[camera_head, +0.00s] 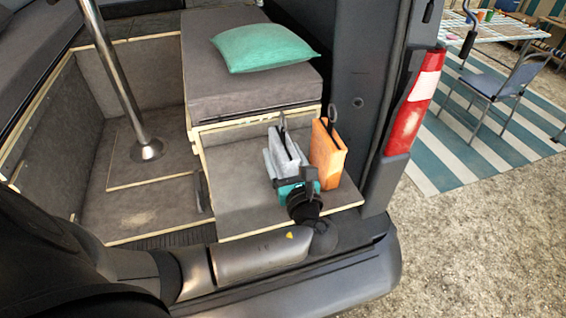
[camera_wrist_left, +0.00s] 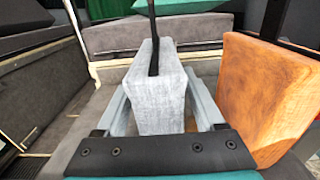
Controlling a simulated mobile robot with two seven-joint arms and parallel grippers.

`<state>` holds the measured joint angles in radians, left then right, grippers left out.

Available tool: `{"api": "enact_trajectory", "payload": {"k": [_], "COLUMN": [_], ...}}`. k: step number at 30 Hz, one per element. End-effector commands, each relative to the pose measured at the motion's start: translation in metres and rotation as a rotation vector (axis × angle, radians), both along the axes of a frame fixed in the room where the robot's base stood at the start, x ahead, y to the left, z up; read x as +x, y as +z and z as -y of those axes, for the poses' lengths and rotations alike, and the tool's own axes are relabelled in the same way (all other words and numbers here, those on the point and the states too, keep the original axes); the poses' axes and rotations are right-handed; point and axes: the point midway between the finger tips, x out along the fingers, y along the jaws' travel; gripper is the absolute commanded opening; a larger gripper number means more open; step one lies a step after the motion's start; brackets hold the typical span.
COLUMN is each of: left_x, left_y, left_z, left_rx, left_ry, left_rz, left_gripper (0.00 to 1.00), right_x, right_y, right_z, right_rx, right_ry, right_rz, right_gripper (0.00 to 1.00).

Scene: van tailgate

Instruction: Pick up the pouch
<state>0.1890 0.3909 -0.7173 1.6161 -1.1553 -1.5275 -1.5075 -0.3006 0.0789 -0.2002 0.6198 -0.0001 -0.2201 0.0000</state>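A light grey, fabric-like pouch (camera_head: 283,146) with a dark strap loop on top stands upright on the low grey ledge (camera_head: 240,200) at the van's rear. In the left wrist view the pouch (camera_wrist_left: 160,92) fills the space between my fingers. My left gripper (camera_head: 287,170) reaches it from the front, one finger on each side. The left gripper (camera_wrist_left: 160,108) looks open, with narrow gaps seeming to show beside the pouch. The pouch's lower part is hidden behind the gripper. My right gripper is not in view.
An orange, slab-like item (camera_head: 327,153) with a dark loop stands close on the right; it also shows in the left wrist view (camera_wrist_left: 265,95). A grey cushioned bench (camera_head: 250,88) with a green pillow (camera_head: 262,48) is behind. A metal pole (camera_head: 115,75) stands left.

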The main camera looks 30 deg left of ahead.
Motion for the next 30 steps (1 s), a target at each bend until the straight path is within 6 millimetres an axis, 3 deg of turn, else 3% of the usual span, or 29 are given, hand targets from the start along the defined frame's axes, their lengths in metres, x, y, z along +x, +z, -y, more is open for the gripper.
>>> {"api": "enact_trajectory", "payload": {"k": [2, 18, 30], "left_x": [-0.0002, -0.0004, -0.0002], "left_y": [-0.0001, -0.0003, 0.0016], "left_z": [0.0002, 0.0005, 0.0005], "left_rx": [0.0, -0.001, -0.001], "left_ry": [0.0, 0.0, 0.0], "left_rz": [0.0, -0.001, 0.001], "left_gripper": [0.6, 0.0, 0.0], "right_x": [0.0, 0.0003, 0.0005], "right_y": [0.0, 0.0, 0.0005], "right_z": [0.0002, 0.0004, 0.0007], "right_rx": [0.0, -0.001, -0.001], "right_ry": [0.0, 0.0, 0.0], "right_rz": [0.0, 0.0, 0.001], "right_gripper": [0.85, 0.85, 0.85]}}
